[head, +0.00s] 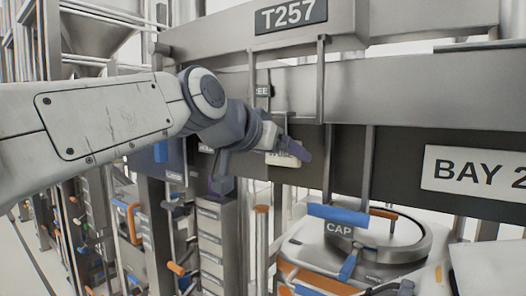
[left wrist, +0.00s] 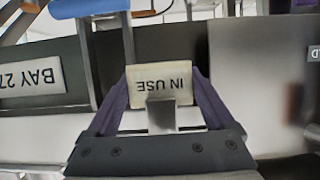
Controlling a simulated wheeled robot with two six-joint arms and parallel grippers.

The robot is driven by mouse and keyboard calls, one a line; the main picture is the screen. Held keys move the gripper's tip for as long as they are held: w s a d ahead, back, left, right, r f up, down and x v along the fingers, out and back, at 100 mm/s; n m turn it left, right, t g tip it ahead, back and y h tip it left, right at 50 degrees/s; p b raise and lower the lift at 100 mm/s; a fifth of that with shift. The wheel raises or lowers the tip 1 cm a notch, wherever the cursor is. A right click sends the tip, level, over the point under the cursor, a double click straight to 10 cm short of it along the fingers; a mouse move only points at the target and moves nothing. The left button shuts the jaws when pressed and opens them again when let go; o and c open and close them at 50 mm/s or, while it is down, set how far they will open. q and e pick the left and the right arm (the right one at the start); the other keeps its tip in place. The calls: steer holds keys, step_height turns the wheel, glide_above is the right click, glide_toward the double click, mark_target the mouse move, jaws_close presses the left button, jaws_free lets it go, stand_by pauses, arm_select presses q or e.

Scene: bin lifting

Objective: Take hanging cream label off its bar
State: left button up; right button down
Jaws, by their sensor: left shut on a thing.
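The cream label (left wrist: 160,84) reads "IN USE" and shows upside down in the left wrist view, between the two purple fingers of my left gripper (left wrist: 163,98). In the head view, the label (head: 284,159) is partly covered by a finger of my left gripper (head: 292,150), which is shut on it. The label is in front of the dark beam (head: 345,160). I cannot tell whether it still hangs on its bar, as the gripper hides its top edge. My right gripper is not in view.
A "BAY 2" sign (head: 470,172) is on the beam at the right, and a "T257" plate (head: 291,15) is above. A round metal lid (head: 395,240) and a "CAP" tag (head: 339,229) are below. Vertical metal bars stand close around the gripper.

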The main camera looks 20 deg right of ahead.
arm_select(q)
steer(key=shift+r, duration=0.15)
steer(key=shift+r, duration=0.6)
steer(key=s+a+b, duration=0.8)
steer(key=s+a, duration=0.3)
steer(key=a, duration=0.3)
steer(key=shift+r, duration=0.35)
steer(key=shift+s+a, duration=0.1)
steer(key=shift+a, duration=0.05)
steer(key=s+a+b, duration=0.4)
steer(key=a+b, duration=0.1)
steer(key=shift+a, duration=0.2)
